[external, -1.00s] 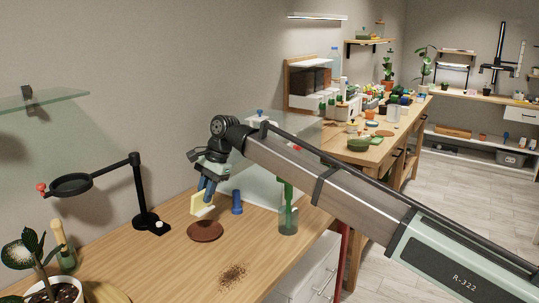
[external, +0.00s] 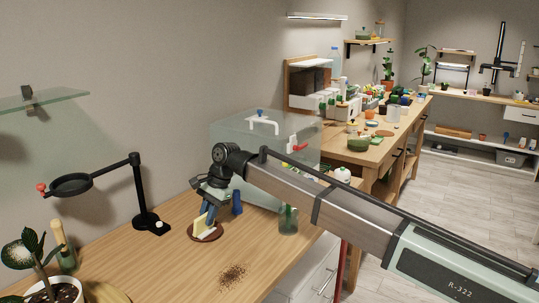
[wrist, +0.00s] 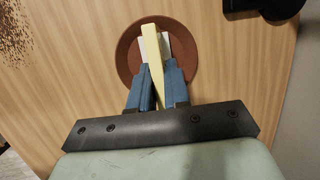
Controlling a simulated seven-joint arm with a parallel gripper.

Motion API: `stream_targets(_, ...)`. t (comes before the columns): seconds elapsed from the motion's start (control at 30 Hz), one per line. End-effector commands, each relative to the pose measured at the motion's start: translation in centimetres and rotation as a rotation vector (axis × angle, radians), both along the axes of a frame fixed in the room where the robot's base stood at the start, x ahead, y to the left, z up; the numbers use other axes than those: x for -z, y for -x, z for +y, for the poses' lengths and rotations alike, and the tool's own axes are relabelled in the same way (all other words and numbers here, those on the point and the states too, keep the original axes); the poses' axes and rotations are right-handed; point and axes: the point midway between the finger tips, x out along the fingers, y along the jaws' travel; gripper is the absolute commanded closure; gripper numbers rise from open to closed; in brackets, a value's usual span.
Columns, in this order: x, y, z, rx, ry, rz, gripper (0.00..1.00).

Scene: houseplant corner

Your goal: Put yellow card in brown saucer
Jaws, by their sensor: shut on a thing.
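The yellow card (external: 199,225) stands on edge between the blue fingers of my gripper (external: 207,220), and it shows in the wrist view as a pale yellow strip (wrist: 153,62). My gripper (wrist: 156,75) is shut on it. The round brown saucer (external: 204,239) lies on the wooden table directly below, and the wrist view shows the saucer (wrist: 129,62) around and behind the card. The card's lower edge is over the saucer; I cannot tell if it touches.
A blue upright object (external: 237,204) stands just right of my gripper. A clear box (external: 232,131) and a green bottle (external: 288,222) are behind and to the right. A black magnifier stand (external: 148,222) is at left. Brown crumbs (external: 232,274) lie in front.

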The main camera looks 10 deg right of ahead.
Motion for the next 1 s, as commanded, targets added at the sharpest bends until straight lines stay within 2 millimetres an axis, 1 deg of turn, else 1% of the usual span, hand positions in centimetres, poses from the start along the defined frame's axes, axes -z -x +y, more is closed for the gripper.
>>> stream_targets(0.07, 0.2, 0.0, 0.0, 0.000, 0.000, 0.000, 1.00)
stream_targets(0.1, 0.2, 0.0, 0.0, 0.000, 0.000, 0.000, 0.82)
stream_targets(0.3, 0.2, 0.0, 0.0, 0.000, 0.000, 0.000, 0.62)
stream_targets(0.37, 0.2, 0.0, 0.0, 0.000, 0.000, 0.000, 0.58)
stream_targets(0.6, 0.1, 0.0, 0.0, 0.000, 0.000, 0.000, 0.58)
stream_targets(0.73, -0.6, -0.1, -0.2, 0.000, -0.001, -0.001, 0.58)
stream_targets(0.87, -2.3, -0.1, -0.8, 0.001, -0.001, -0.001, 0.58)
stream_targets(1.0, -4.8, -0.3, -1.6, 0.000, -0.001, -0.002, 0.58)
